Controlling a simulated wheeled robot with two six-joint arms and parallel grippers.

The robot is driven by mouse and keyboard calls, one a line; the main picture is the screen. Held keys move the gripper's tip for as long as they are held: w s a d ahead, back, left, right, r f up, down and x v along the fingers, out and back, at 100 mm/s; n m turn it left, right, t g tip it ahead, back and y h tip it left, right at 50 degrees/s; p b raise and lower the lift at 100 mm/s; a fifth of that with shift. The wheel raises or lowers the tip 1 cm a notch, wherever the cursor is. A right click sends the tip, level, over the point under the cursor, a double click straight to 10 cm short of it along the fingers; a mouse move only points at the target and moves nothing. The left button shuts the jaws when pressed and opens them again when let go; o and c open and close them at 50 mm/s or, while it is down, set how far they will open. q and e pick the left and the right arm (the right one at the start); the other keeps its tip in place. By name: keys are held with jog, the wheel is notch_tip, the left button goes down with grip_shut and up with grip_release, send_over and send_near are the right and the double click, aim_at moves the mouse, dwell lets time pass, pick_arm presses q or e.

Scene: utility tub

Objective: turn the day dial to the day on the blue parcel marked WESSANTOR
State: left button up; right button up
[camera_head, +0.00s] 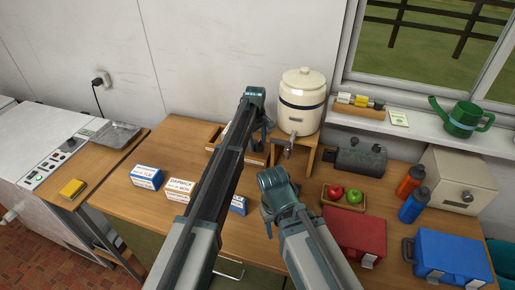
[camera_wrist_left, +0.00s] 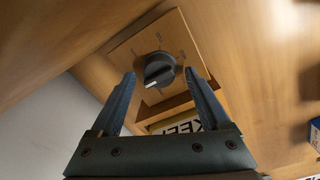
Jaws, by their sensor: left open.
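The day dial is a black round knob (camera_wrist_left: 158,70) with a white mark at its lower left in the left wrist view. In the head view my left gripper (camera_head: 266,130) and arm hide the dial. A blue-and-white parcel (camera_head: 147,177) seems to read TUE; its name is unclear. Another blue parcel (camera_head: 238,205) is partly hidden by my arm. My right gripper (camera_head: 267,214) hangs over the table.
An orange-marked parcel (camera_head: 180,189) stands between the blue ones. A crock (camera_head: 301,102) on a wooden stand is right of my left gripper. A fruit tray (camera_head: 343,198), red box (camera_head: 355,233) and blue box (camera_head: 450,257) lie rightward. The table's left front is clear.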

pick_arm(q)
jog(key=shift+f, duration=0.15)
jog(key=shift+c, duration=0.3)
pick_arm(e)
jog(key=shift+f, duration=0.15)
pick_arm(q)
grip_shut()
jog(key=m, duration=0.6)
jog(key=shift+d, duration=0.1)
jog(key=m, duration=0.5)
jog(key=shift+w+d+g, duration=0.1)
jog(key=shift+g, duration=0.2)
jog(key=m, duration=1.2)
jog(key=shift+d, duration=0.15)
jog(key=shift+m, duration=0.5)
